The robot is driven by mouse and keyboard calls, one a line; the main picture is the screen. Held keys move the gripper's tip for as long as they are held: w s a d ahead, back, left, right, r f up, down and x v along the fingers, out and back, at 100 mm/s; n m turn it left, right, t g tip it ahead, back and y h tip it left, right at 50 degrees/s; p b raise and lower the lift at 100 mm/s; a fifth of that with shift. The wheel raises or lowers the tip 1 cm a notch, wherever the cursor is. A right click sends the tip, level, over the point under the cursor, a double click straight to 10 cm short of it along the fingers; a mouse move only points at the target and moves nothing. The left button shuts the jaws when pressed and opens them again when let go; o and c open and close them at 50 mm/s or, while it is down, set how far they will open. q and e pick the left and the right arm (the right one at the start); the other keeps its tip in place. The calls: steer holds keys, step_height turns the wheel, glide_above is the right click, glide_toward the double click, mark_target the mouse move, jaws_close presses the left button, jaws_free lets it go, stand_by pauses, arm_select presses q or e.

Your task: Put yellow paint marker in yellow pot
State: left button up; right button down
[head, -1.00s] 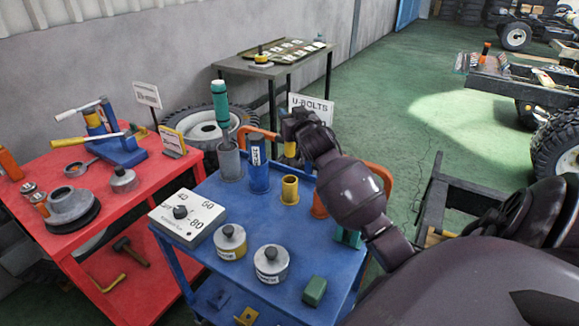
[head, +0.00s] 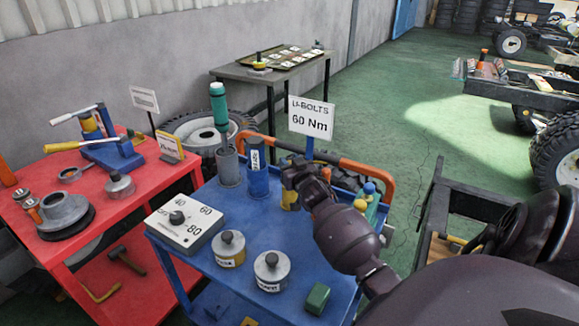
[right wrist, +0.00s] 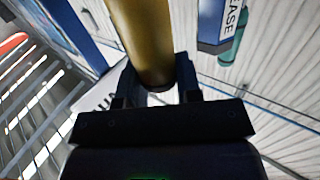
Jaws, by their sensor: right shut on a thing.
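My right gripper (head: 291,178) is over the blue cart, shut on the yellow paint marker. In the right wrist view the marker is a dull yellow cylinder (right wrist: 142,40) between the two fingers. The yellow pot (head: 287,200) stands on the cart just below the gripper and is mostly hidden by it. I cannot tell whether the marker's lower end is inside the pot. My left gripper is out of view.
A blue pot (head: 257,182) and a grey pot (head: 229,168) holding a green-handled tool stand left of the gripper. A dial box (head: 185,222), two lidded tins and a green block (head: 316,297) are on the blue cart (head: 215,275). An orange rail (head: 350,166) runs behind.

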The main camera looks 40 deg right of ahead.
steer(key=shift+f, duration=0.25)
steer(key=shift+f, duration=0.2)
steer(key=c, duration=0.8)
jaws_free()
steer(key=shift+r, duration=0.1)
steer(key=shift+r, duration=0.15)
steer(key=p+v, duration=0.1)
steer(key=v, duration=1.1)
